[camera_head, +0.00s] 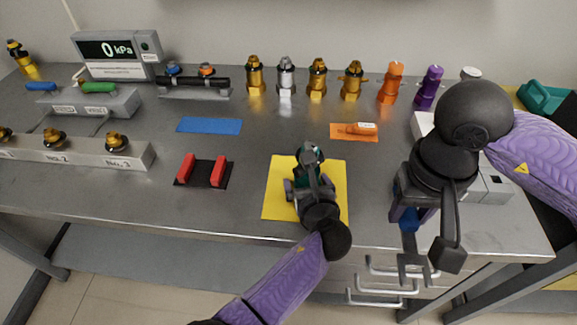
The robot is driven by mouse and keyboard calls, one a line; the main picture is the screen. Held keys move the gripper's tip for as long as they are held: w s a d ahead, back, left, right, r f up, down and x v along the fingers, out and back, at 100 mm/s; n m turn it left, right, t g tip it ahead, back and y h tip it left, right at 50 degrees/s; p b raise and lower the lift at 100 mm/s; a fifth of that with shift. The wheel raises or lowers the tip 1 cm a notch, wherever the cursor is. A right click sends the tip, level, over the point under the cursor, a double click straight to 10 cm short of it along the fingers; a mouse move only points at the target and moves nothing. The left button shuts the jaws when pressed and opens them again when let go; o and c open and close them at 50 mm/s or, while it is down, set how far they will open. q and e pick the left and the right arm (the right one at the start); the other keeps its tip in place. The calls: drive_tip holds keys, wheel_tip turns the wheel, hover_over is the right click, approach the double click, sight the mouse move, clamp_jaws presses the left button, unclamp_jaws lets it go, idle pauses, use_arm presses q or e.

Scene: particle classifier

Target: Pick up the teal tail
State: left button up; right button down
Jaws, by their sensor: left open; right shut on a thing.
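A dark teal piece (312,157), which looks like the teal tail, shows over the yellow mat (275,205), partly hidden by my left gripper (308,186). The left gripper is open, its fingers around or just above the piece; I cannot tell whether they touch it. My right gripper (409,214) is over the bench's front edge at the right. It is shut on a blue piece (409,222); a grey bracket-like part hangs below it, apparently joined to it.
Several gold, silver, orange and purple fittings (317,78) stand along the back. An orange mat (342,132), blue mat (208,126) and red-sided holder (203,171) lie on the bench. Drawer handles (385,300) stick out below the front edge. The middle bench is mostly clear.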

use_arm(q)
drive_tip(key=shift+w+d+f, duration=0.1)
drive_tip(key=shift+w, duration=0.25)
drive_tip(key=shift+s, duration=0.15)
drive_tip(key=shift+c, duration=0.3)
clamp_jaws()
